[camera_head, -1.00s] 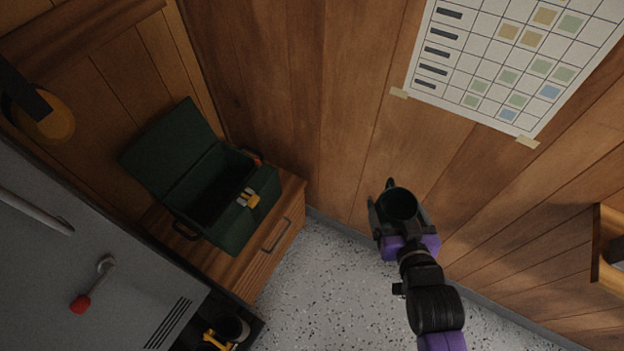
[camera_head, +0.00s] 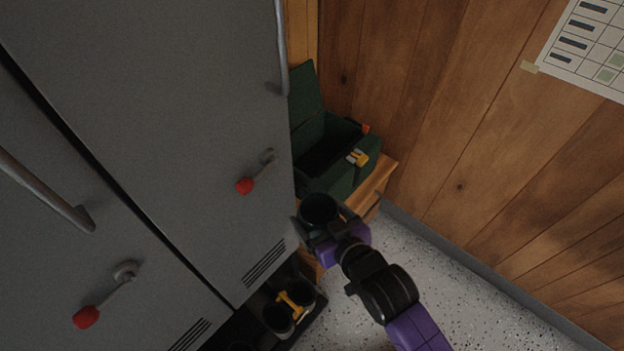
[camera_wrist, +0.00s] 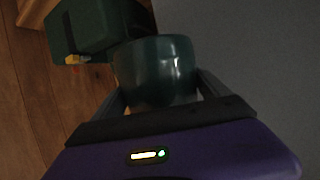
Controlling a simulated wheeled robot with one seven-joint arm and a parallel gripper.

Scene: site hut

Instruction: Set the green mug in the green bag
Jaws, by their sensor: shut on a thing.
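The green mug (camera_wrist: 155,72) is dark green and sits between the two fingers of my gripper (camera_wrist: 160,95) in the wrist view. In the head view the mug (camera_head: 318,208) shows its open top, and my gripper (camera_head: 322,222) is shut on it. The green bag (camera_head: 343,172) stands on a wooden cabinet with its lid raised and its dark inside showing. It has a yellow buckle on its front. The mug is in front of the bag in the head view, apart from its opening. In the wrist view the bag (camera_wrist: 95,22) is beyond the mug, at upper left.
Grey lockers (camera_head: 150,120) with red-knobbed latches fill the left, close beside my gripper. The wooden cabinet (camera_head: 376,185) bears the bag. Dark boots with yellow parts (camera_head: 290,308) stand below the lockers. Speckled floor (camera_head: 440,270) is clear at right, before a wooden wall.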

